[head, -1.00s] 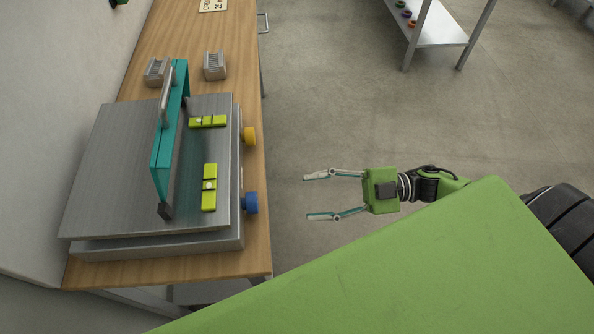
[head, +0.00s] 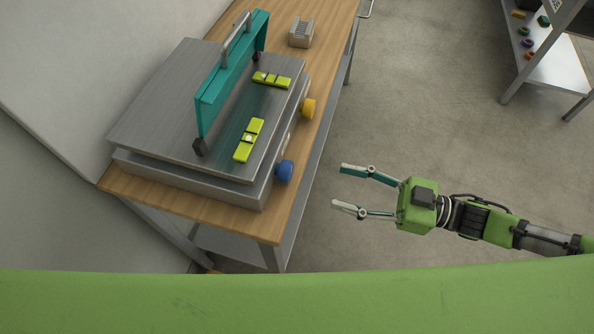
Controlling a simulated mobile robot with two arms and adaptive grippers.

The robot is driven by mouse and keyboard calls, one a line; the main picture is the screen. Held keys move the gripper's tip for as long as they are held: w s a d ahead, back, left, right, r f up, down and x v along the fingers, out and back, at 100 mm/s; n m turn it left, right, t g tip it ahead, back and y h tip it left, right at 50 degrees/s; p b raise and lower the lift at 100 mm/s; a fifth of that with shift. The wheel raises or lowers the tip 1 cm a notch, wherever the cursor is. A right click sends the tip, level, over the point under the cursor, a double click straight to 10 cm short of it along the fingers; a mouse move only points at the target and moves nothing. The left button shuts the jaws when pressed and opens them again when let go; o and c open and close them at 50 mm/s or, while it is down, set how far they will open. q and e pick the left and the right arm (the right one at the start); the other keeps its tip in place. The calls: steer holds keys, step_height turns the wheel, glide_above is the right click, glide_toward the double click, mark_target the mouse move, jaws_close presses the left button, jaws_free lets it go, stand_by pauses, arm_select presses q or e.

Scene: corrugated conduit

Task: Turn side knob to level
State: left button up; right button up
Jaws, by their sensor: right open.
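A metal levelling plate (head: 160,105) lies on a wooden bench (head: 190,198). Its right side carries a blue knob (head: 285,171) nearer me and a yellow knob (head: 308,108) farther back. Two yellow-green spirit levels lie on the plate, one near the blue knob (head: 245,152) and one farther back (head: 271,80). The bubbles are too small to read exactly. A teal bridge with a metal handle (head: 228,78) stands across the plate. My right gripper (head: 338,187) is open and empty over the floor, to the right of the blue knob and apart from it. My left gripper is not in view.
A grey slotted block (head: 301,33) stands on the bench behind the plate. A metal shelf (head: 550,72) with small coloured parts is at the far right. Clear floor lies between bench and shelf. The bench's right edge runs beside the knobs.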

mark_target(291, 173)
steer(key=p+x, duration=0.2)
steer(key=x, duration=0.9)
steer(key=shift+p, duration=0.4)
steer(key=shift+w+a, duration=0.15)
steer(key=shift+a, duration=0.2)
steer(key=c, duration=1.1)
